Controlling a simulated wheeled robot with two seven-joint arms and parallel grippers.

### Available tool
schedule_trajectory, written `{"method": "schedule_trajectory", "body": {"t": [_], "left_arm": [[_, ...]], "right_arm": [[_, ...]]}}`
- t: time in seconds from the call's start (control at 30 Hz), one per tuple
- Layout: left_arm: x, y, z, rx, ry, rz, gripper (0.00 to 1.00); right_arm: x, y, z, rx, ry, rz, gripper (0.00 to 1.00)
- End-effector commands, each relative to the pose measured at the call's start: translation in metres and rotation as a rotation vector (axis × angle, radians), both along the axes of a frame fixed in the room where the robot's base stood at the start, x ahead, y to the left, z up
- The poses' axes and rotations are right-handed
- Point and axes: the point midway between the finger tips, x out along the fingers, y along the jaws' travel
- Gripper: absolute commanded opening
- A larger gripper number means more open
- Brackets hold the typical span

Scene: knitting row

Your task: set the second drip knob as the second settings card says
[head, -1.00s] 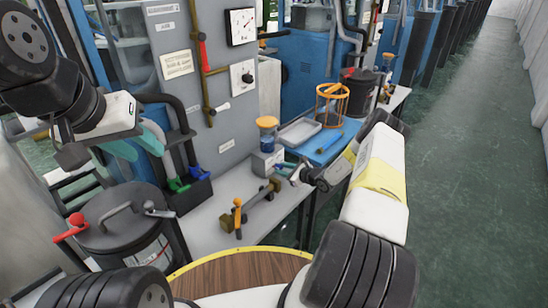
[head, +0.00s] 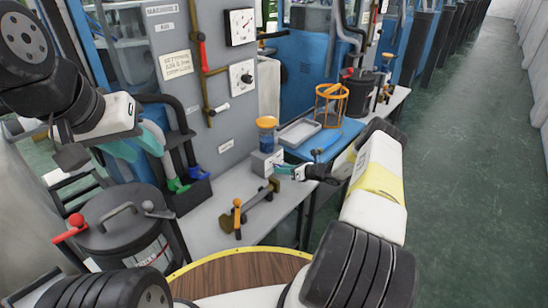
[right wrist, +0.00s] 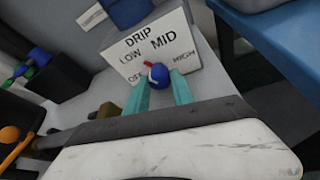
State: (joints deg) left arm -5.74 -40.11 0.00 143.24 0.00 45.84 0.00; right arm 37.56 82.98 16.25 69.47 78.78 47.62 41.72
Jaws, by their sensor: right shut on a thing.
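The drip knob (right wrist: 157,75) is blue with a red pointer. In the right wrist view it sits on a pale box face (right wrist: 150,50) lettered DRIP, OFF, LOW, MID and HIGH. The pointer tilts up and left, towards the area between LOW and MID. My right gripper (right wrist: 159,88) is shut on the knob, one teal finger on each side. In the head view, my right gripper (head: 284,170) reaches the box (head: 262,163) below an amber and blue jar (head: 267,132). A settings card (head: 177,65) hangs on the grey panel; its text is too small to read surely. My left gripper (head: 136,144) is open and empty, far left.
A blue tray area (head: 325,140) with an orange basket (head: 331,104) is beyond the box. A lidded black bin (head: 122,225) stands left. The aisle at right is clear.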

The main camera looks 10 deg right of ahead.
Motion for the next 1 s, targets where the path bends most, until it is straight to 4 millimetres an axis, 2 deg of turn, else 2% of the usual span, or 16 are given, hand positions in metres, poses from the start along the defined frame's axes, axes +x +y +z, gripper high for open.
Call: {"method": "schedule_trajectory", "body": {"t": [0.4,0.43,0.5,0.53,0.83,1.0], "left_arm": [[0.000,0.000,0.000,0.000,0.000,0.000,0.36],[0.000,0.000,0.000,0.000,0.000,0.000,0.36],[0.000,0.000,0.000,0.000,0.000,0.000,0.36],[0.000,0.000,0.000,0.000,0.000,0.000,0.36],[0.000,0.000,0.000,0.000,0.000,0.000,0.36],[0.000,0.000,0.000,0.000,0.000,0.000,0.36]], "right_arm": [[-0.001,0.000,0.000,0.005,0.004,0.001,0.00],[-0.001,0.000,0.000,0.005,0.004,0.001,0.32],[0.000,0.000,0.000,0.005,0.004,0.001,0.46],[0.000,0.000,0.000,0.005,0.004,0.001,0.50],[-0.001,-0.001,0.000,0.005,0.003,0.000,0.50],[-0.012,-0.014,0.007,0.004,0.003,-0.003,0.50]]}}
